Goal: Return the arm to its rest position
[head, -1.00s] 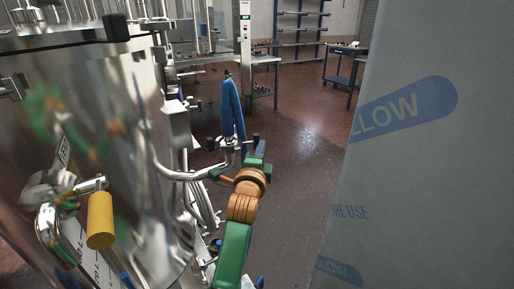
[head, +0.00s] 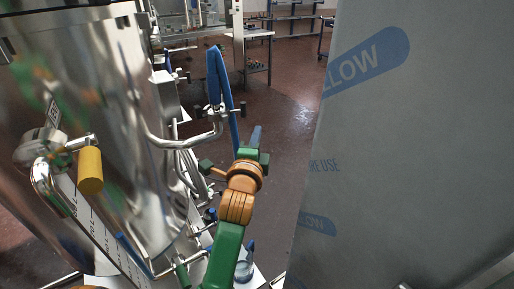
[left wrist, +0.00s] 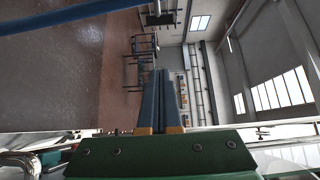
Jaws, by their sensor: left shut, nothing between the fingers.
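My left arm, green and orange, reaches forward from the bottom middle of the head view. Its left gripper (head: 256,138) points away from me, with blue fingers side by side. The left wrist view shows the same fingers (left wrist: 159,100) closed together with nothing between them. The gripper is in free space between the steel machine (head: 90,130) and the grey wrapped panel (head: 380,150). My right gripper is not in view.
A yellow handle (head: 90,171) juts from the machine at left. Bent steel pipes (head: 185,142) and a blue strap (head: 217,75) are close to the left of my gripper. Open brown floor (head: 285,100) lies beyond. A work table (head: 250,40) stands farther back.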

